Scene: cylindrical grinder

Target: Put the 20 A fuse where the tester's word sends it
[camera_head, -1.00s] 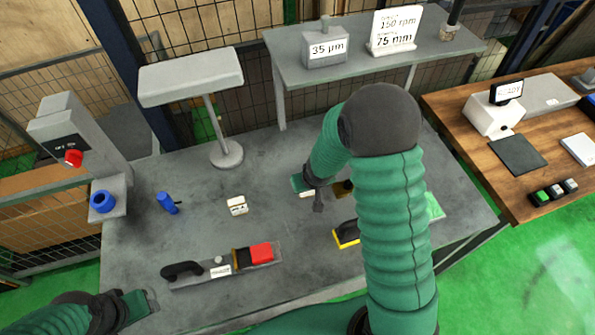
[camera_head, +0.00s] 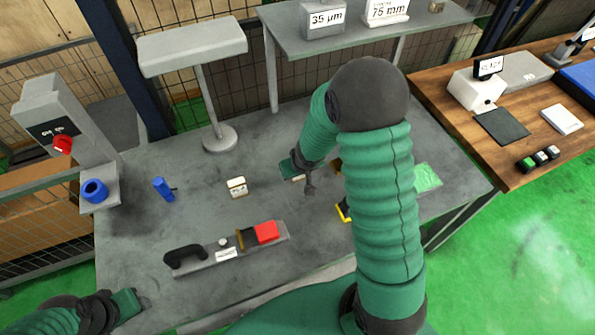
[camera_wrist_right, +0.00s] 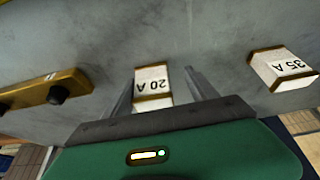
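The 20 A fuse (camera_wrist_right: 152,82), a pale block with brown ends and an upside-down label, lies on the grey table between the fingers of my right gripper (camera_wrist_right: 160,90). The fingers are open, with gaps beside the fuse. In the head view my right gripper (camera_head: 308,188) is over the table and largely hides this fuse. The 35 A fuse (camera_wrist_right: 283,68) lies apart; it appears to be the pale block (camera_head: 237,187) in the head view. A white device (camera_head: 476,90) with a small screen (camera_head: 488,67) stands on the wooden bench. My left gripper (camera_head: 138,300) is at lower left, fingers unclear.
A fuse-puller-like grey bar (camera_head: 228,250) with black handle and red block lies in front. A blue cylinder (camera_head: 164,188) and a grey control box (camera_head: 52,125) are at left. A brass part (camera_wrist_right: 45,92) lies beside the right gripper. Bare table separates these things.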

